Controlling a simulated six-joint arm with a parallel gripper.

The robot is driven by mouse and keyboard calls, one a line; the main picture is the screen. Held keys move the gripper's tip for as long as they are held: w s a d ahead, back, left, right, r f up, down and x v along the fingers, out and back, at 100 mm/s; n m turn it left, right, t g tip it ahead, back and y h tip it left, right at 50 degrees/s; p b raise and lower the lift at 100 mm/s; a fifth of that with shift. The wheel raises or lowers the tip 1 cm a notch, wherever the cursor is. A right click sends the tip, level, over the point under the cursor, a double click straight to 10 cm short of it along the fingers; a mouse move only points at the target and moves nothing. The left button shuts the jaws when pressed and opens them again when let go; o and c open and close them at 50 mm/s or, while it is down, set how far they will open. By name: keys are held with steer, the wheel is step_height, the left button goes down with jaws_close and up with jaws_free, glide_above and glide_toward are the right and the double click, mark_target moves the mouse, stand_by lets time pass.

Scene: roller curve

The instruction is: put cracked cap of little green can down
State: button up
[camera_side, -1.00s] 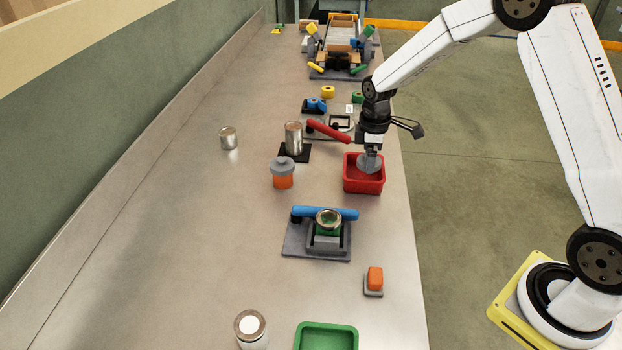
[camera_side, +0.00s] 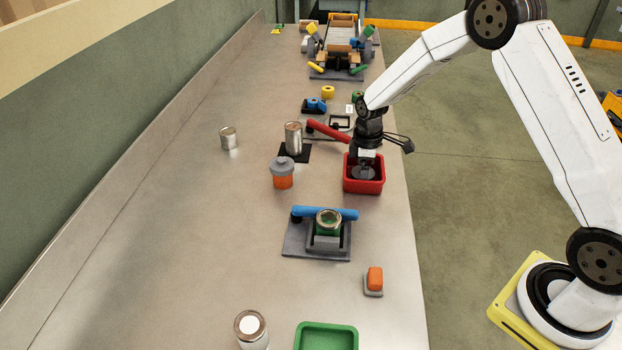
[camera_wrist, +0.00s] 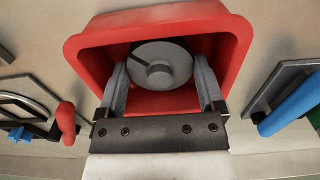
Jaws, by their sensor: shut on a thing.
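The cracked cap, a grey disc with a knob and a dark slot (camera_wrist: 160,64), is between the fingers of my gripper (camera_wrist: 161,84). My gripper is shut on it, inside the mouth of the red bin (camera_wrist: 236,24). In the side view the cap (camera_side: 363,173) shows low in the red bin (camera_side: 364,187), under my gripper (camera_side: 363,165). I cannot tell whether it touches the bin floor. The little green can (camera_side: 328,229) stands uncapped in the grey holder on a plate with a blue handle.
An orange jar with a grey lid (camera_side: 282,174) stands left of the bin. A silver can (camera_side: 293,138) stands on a black pad near a red handle (camera_side: 328,131). A green tray (camera_side: 327,337) and an orange block (camera_side: 375,279) are nearer the camera. The table's left side is mostly clear.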

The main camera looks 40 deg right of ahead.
steer(key=shift+f, duration=0.35)
steer(key=o, duration=1.1)
steer(key=shift+o, duration=0.2)
steer(key=shift+r, duration=0.2)
step_height(320, 180, up, 12)
steer(key=shift+r, duration=0.2)
steer(key=shift+s, duration=0.1)
steer(key=s+a+f+m+t, duration=0.1)
steer(key=s+a+m, duration=0.3)
steer(key=s, duration=0.6)
steer(key=s+a+f+m+t, duration=0.1)
steer(key=s+a+m, duration=0.2)
steer(key=s, duration=0.7)
steer(key=shift+a+f+m+t, duration=0.3)
steer(key=shift+a+m, duration=0.1)
steer(key=shift+m, duration=0.6)
